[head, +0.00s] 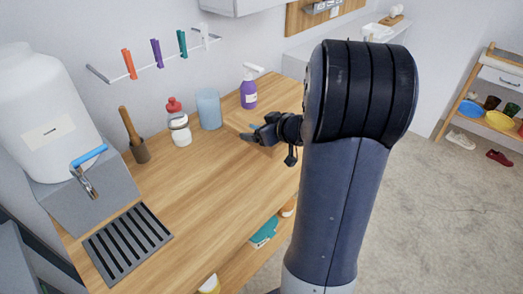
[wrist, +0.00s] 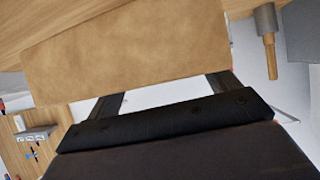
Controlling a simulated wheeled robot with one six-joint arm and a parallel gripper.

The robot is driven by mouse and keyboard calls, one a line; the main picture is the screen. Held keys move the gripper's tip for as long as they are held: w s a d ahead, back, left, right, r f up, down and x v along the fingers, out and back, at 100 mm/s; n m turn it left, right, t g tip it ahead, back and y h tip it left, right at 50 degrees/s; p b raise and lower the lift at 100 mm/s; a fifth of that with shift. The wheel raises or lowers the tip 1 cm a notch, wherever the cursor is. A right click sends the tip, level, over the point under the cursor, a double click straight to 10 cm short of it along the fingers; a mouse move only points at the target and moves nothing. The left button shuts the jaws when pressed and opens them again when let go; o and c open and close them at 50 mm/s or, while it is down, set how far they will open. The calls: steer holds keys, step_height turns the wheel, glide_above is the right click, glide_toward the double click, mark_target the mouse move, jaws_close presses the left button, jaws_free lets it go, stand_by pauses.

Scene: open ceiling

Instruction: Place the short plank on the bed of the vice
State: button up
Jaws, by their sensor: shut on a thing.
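The short plank (wrist: 125,50) is a flat light-brown board that fills much of the upper wrist view. My gripper (wrist: 163,95) is shut on its near edge, one finger towards each end of that edge. In the head view my gripper (head: 258,135) is over the far right part of the wooden counter, and a light wooden board (head: 238,121) shows at its fingers, in front of the spray bottle. I cannot tell its height above the counter. I do not make out the vice in either view; my arm hides part of the counter's right side.
A dark grate (head: 127,243) lies at front left. The counter's middle is clear.

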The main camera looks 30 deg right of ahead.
mark_target(260, 158)
step_height(260, 158, down, 8)
steer(key=shift+f, duration=0.1)
stand_by(0.4)
steer(key=shift+f+b, duration=0.15)
steer(key=shift+b, duration=0.15)
steer(key=o, duration=1.3)
steer(key=shift+c, duration=0.2)
